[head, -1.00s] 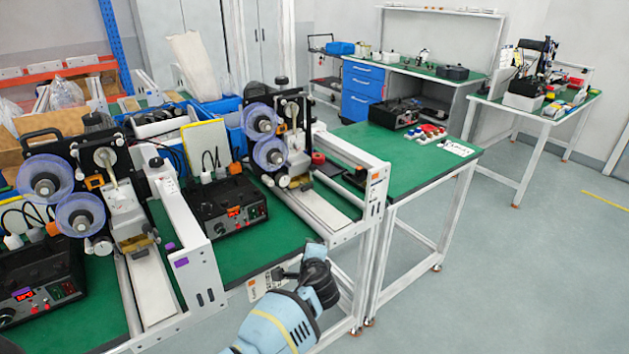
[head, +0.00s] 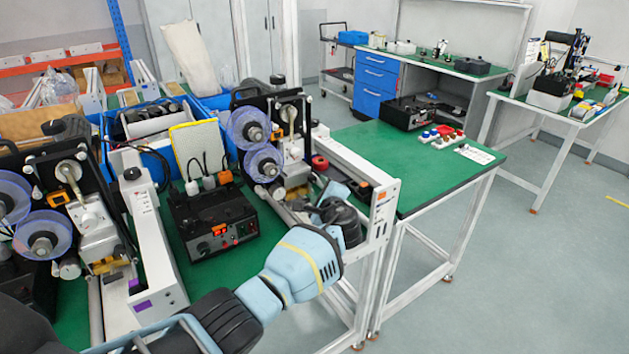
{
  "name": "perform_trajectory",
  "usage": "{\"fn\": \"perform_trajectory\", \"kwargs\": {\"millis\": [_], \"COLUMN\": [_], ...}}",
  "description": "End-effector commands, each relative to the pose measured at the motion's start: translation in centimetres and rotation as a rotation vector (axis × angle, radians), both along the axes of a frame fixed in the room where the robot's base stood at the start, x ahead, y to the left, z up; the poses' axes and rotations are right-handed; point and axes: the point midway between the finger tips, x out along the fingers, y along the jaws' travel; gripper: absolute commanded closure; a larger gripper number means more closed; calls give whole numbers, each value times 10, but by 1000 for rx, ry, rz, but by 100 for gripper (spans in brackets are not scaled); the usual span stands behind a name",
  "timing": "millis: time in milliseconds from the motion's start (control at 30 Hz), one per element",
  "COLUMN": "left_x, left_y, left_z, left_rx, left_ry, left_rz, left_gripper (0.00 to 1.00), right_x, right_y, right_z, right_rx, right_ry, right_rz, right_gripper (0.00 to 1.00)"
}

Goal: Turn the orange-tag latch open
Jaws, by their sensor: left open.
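The coder on the right (head: 262,140) has two blue-purple reels and a small white lever at its head. An orange tag (head: 381,198) sits on the end of its white rail. My left gripper (head: 328,194) is open, at the low front of this coder, over its rail. The gripper's body hides part of the rail and the coder's lower front. I cannot tell whether its fingers touch anything. Which part is the latch is too small to tell. My right gripper is out of view.
A second coder (head: 70,215) with a purple tag (head: 143,305) stands at left. A black control box (head: 213,222) with a red display sits between the coders. Green table space (head: 440,185) lies clear at right, with small coloured parts at its back. Blue bins stand behind.

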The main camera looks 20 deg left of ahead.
Motion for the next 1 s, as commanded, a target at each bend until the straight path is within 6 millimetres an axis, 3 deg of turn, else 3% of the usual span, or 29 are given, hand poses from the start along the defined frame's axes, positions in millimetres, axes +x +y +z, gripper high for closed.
{"fn": "perform_trajectory", "kwargs": {"millis": [233, 500, 933, 1000], "left_x": [27, 50, 56, 56], "left_y": [20, 34, 38, 38], "left_z": [-18, -21, -16, -17], "left_rx": [0, -1, -2, -2], "left_ry": [12, 8, 3, 3], "left_rz": [4, 1, 1, 1], "left_gripper": [57, 57, 57, 63], "right_x": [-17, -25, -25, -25], "right_y": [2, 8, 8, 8], "right_z": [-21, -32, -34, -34], "right_rx": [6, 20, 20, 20], "right_ry": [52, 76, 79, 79], "right_rz": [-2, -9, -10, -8], "right_gripper": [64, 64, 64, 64]}}
